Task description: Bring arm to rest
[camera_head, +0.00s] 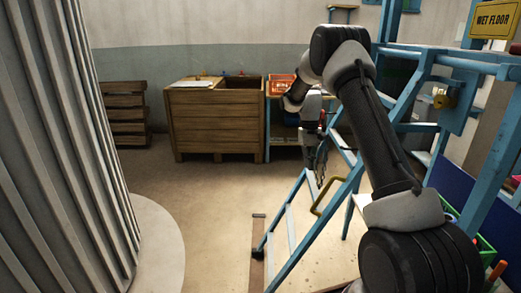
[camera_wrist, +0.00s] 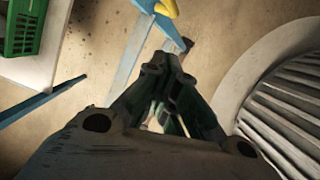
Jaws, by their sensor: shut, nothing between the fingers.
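My arm rises from the lower right in the head view and bends over at the top. My gripper (camera_head: 318,165) hangs down at its end, in front of the blue ladder-like frame. In the wrist view my gripper (camera_wrist: 172,105) points away over the floor, with its fingers together and nothing seen between them. No sack shows in either view.
A wooden crate (camera_head: 215,122) stands at the back wall, with a red basket (camera_head: 281,86) beside it. A blue frame (camera_head: 335,205) with a yellow handle stands close to my arm. A ribbed grey column (camera_head: 60,150) fills the left. Open floor (camera_head: 210,205) lies between.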

